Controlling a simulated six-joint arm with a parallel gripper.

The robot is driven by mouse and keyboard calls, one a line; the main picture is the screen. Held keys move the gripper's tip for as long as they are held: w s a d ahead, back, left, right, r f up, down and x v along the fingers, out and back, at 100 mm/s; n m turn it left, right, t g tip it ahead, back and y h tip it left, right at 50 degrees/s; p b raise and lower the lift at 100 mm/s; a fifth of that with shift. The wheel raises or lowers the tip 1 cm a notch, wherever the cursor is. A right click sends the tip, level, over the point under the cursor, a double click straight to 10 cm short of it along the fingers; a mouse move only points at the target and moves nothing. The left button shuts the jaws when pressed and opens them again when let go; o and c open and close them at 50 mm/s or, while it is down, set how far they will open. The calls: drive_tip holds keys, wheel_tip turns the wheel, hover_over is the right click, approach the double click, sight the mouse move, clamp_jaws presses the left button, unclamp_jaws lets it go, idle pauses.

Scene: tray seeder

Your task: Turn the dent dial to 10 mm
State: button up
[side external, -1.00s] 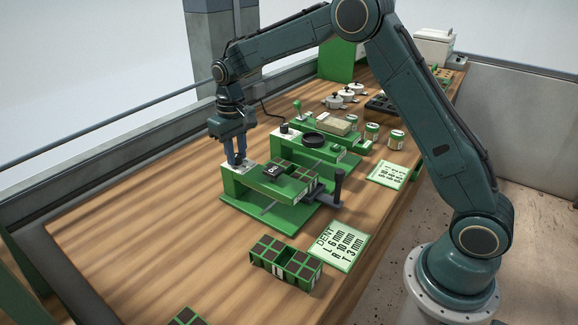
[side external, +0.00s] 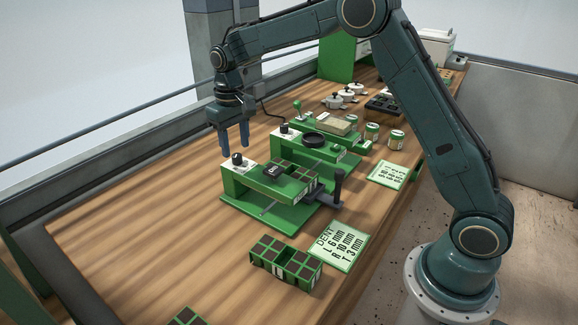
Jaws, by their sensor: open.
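The dent dial (side external: 237,158) is a small black knob on a white plate at the left end of the front green press. Its pointer and scale are too small to read. My gripper (side external: 234,146) hangs just above and around the dial's far side, fingers pointing down and apart, with nothing between them. I cannot tell if a finger touches the knob, but the knob shows clear below them. The dent card (side external: 343,246) lies in front of the press and reads L 6 mm, R 10 mm, T 3 mm.
The green press (side external: 262,186) has a black lever (side external: 338,186) on its right and a cell tray under its beam. A second green station (side external: 305,160) stands behind. A seed tray (side external: 285,263) lies in front. The wooden table is clear at the left.

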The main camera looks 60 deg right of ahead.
sight(237, 155)
wheel_tip(237, 155, up, 11)
idle(0.4)
idle(0.4)
drive_tip(key=s+r+t, duration=0.2)
drive_tip(key=s+r, duration=0.2)
drive_tip(key=s, duration=0.6)
drive_tip(key=s+r+t, duration=0.1)
drive_tip(key=s+r, duration=0.2)
drive_tip(key=s, duration=0.6)
drive_tip(key=s+f+t, duration=0.1)
drive_tip(key=s+f, duration=0.1)
drive_tip(key=s, duration=0.3)
drive_tip(key=s+f, duration=0.2)
drive_tip(key=s, duration=0.3)
drive_tip(key=s+f+n+t, duration=0.1)
drive_tip(key=s+f, duration=0.1)
drive_tip(key=s, duration=0.4)
drive_tip(key=shift+f+t, duration=0.3)
